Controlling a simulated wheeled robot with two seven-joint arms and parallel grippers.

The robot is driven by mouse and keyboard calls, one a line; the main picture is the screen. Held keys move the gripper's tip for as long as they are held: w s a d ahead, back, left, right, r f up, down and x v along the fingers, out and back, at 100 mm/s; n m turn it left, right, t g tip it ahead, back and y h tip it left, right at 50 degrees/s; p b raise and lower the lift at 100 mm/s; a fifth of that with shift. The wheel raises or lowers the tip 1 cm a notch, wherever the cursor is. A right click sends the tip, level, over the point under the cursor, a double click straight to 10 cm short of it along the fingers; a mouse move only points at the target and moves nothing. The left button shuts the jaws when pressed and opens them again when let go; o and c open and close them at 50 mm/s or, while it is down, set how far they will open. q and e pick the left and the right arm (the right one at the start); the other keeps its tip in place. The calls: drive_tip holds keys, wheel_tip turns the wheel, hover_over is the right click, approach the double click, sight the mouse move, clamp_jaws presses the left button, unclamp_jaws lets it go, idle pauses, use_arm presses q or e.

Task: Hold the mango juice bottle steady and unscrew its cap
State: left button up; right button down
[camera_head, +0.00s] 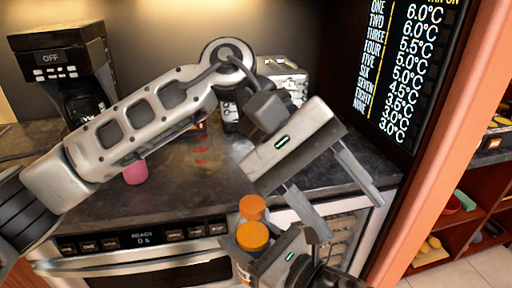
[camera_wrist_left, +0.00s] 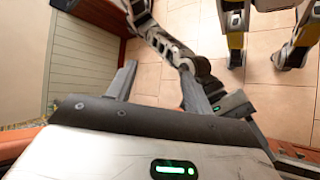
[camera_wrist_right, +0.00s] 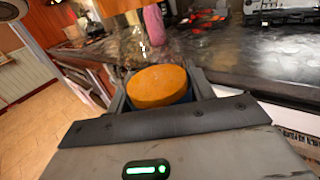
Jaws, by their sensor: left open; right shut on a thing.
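A bottle with an orange cap (camera_head: 253,237) is held in front of the counter, low in the head view. Its cap, seen from above, fills the space between the fingers of my right gripper (camera_wrist_right: 160,96) in the right wrist view. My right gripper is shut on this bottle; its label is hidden.
The dark counter (camera_head: 110,205) carries a coffee machine (camera_head: 65,65), a pink cup-like thing (camera_head: 135,172) and a toaster-like appliance (camera_head: 285,80). An oven with a READY display (camera_head: 143,238) sits below the counter edge. An orange-pink post (camera_head: 440,130) stands at right.

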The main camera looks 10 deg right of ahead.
use_arm(q)
drive_tip(key=w+a+m+t+y, duration=0.3)
drive_tip(key=w+t+y, duration=0.1)
drive_tip(key=r+m+t+y, duration=0.2)
drive_tip(key=t+y, duration=0.1)
drive_tip(key=t, duration=0.1)
hover_over(257, 204)
drive_tip(key=shift+w+f, duration=0.1)
drive_tip(key=shift+f, duration=0.15)
drive_tip(key=shift+a+f, duration=0.1)
drive_tip(key=shift+f, duration=3.75)
drive_tip(key=c, duration=0.8)
drive_tip(key=shift+c, duration=0.9)
